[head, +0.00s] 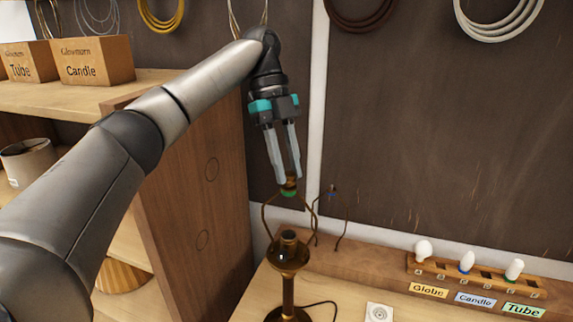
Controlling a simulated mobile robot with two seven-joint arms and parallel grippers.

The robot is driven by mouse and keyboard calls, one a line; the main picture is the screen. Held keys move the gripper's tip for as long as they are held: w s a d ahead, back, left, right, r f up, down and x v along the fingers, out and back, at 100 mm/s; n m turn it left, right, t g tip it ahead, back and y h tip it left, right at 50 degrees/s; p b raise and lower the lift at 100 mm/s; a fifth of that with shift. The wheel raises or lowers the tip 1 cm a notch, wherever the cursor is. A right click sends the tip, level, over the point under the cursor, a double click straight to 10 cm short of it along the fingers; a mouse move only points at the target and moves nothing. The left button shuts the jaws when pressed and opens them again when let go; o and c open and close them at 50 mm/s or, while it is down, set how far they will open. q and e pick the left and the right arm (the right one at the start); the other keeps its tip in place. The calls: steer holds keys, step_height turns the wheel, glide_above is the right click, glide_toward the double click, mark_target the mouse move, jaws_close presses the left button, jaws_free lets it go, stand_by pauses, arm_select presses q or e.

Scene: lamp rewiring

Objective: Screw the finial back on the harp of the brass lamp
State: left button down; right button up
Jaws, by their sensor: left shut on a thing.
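The brass lamp (288,291) stands upright on the bench, with its socket (288,243) bare. Its harp (265,213) rises in two thin arms on either side of the socket. My left gripper (288,181) points down from above, shut on the small brass finial (289,185) at the top of the harp. A green band shows just under the finial. Whether the finial's thread is engaged is too small to tell. My right gripper is out of view.
A wooden rack (468,270) with several bulbs stands at the right, behind Globe, Candle and Tube labels. A white plate (379,312) lies on the bench. A wooden shelf unit (190,200) with boxes stands close at left. A dark cord (320,304) runs beside the lamp base.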

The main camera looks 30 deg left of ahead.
arm_select(q)
steer(key=shift+w+f+m+g+y, duration=0.1)
steer(key=shift+m+g+y, duration=0.2)
steer(key=shift+m, duration=0.7)
steer(key=shift+m+g+y, duration=0.2)
steer(key=shift+m+g, duration=0.2)
steer(key=shift+m, duration=0.6)
steer(key=c, duration=0.6)
jaws_free()
steer(key=shift+d, duration=0.1)
